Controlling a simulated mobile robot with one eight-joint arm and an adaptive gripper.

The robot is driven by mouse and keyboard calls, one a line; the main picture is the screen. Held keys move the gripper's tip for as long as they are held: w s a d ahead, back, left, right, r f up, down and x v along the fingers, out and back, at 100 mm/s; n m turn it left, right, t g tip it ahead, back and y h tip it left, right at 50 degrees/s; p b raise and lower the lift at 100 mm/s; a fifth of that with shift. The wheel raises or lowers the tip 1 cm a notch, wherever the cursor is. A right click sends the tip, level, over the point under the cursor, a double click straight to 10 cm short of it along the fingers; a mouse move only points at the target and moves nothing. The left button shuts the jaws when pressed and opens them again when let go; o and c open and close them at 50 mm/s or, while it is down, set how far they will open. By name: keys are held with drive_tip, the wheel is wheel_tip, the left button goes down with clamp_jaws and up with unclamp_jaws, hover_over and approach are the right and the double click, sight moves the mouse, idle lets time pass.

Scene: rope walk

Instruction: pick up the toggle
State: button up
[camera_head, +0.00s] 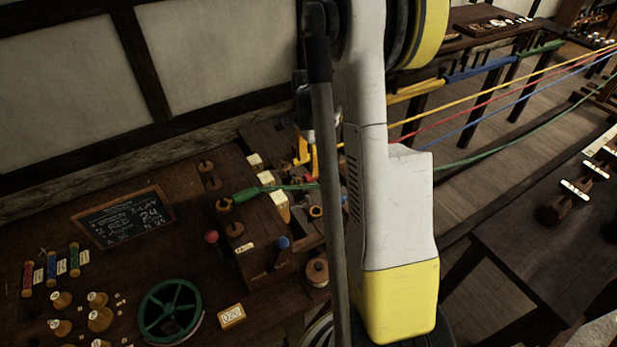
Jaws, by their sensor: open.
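I cannot make out the toggle for certain. Small pale bar-shaped pieces (575,190) with dark dots lie on the dark table at the right; they are too small to identify. What looks like my gripper (307,157) shows as two small yellow fingers below a dark grey wrist, left of my upright pole. The fingers are apart, over the back of the wooden bench (190,260). I see nothing held between them. My white and yellow arm and the pole hide the middle of the scene and part of the gripper's surroundings.
The bench carries a chalkboard (124,216), a green wheel (170,311), wooden bobbins (100,318), coloured spools (51,268) and a block with pegs (262,240). Yellow, red, blue and green ropes (480,118) stretch right. The right table (520,250) has bare space in front.

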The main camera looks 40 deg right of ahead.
sight(309, 175)
wheel_tip(309, 175, down, 6)
drive_tip(key=shift+b, duration=0.8)
drive_tip(key=shift+s+r, duration=0.1)
clamp_jaws()
